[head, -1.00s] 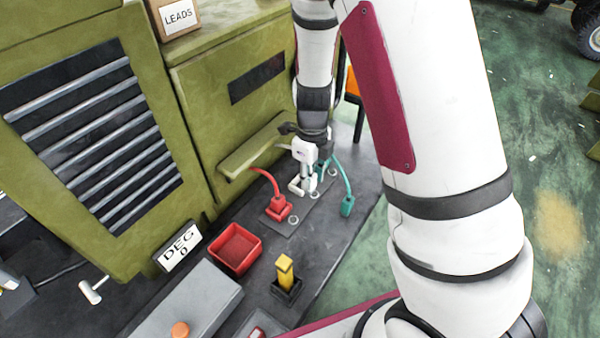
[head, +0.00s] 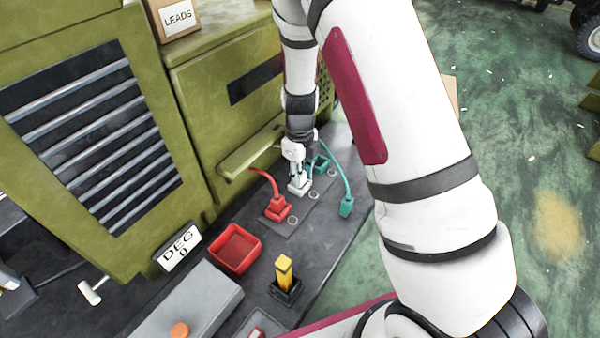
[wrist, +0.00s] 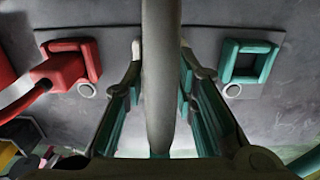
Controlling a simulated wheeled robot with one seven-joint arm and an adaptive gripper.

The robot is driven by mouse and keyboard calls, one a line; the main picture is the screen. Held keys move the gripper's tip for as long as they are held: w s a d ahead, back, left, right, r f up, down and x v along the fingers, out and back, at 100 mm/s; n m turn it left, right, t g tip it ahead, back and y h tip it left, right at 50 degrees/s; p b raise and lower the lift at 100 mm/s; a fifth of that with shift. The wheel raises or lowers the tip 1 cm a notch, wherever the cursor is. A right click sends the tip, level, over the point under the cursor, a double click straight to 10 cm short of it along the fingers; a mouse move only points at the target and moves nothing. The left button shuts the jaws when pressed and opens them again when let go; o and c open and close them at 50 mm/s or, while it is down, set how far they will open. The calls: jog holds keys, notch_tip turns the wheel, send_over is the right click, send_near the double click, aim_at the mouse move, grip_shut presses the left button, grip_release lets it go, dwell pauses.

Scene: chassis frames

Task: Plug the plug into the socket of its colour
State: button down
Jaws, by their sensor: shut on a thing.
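My gripper (head: 298,177) is shut on a pale plug with a thick grey-white cable (wrist: 161,80). The cable crosses the wrist view and hides most of the plug. The gripper points down over a white socket (head: 300,188) in the middle of the socket plate. I cannot tell how far the plug is in it. A red plug (head: 278,207) sits at the red socket on the left, also in the wrist view (wrist: 63,70). The teal socket (head: 319,162) on the right looks empty in the wrist view (wrist: 247,62). A teal plug (head: 347,206) lies on the bench.
The green machine (head: 220,110) stands close behind and left, with a ledge (head: 250,152) near my arm. A red tray (head: 257,240), a yellow block in a black holder (head: 287,291) and a grey box (head: 195,300) are nearer. Bare bench lies right of the tray.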

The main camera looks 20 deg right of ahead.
jog(key=c, duration=1.3)
grip_release()
jog(key=shift+f, duration=0.15)
notch_tip(320, 180, up, 12)
notch_tip(320, 180, up, 8)
jog(key=n+t+y, duration=0.1)
jog(key=n, duration=0.5)
send_over(300, 173)
jog(key=s, duration=0.4)
jog(key=s+r+n+t, duration=0.1)
jog(key=s+r+n, duration=0.3)
jog(key=s+n, duration=0.3)
jog(key=s+r+n+t, duration=0.1)
jog(key=s+r+n, duration=0.3)
jog(key=s+n, duration=0.3)
jog(key=s+r+n+t+h, duration=0.1)
jog(key=s+r+n+t, duration=0.1)
jog(key=s+r+n, duration=0.2)
jog(key=shift+s+d+r+n, duration=0.15)
jog(key=shift+s+r+n, duration=0.2)
jog(key=shift+s+n, duration=1.8)
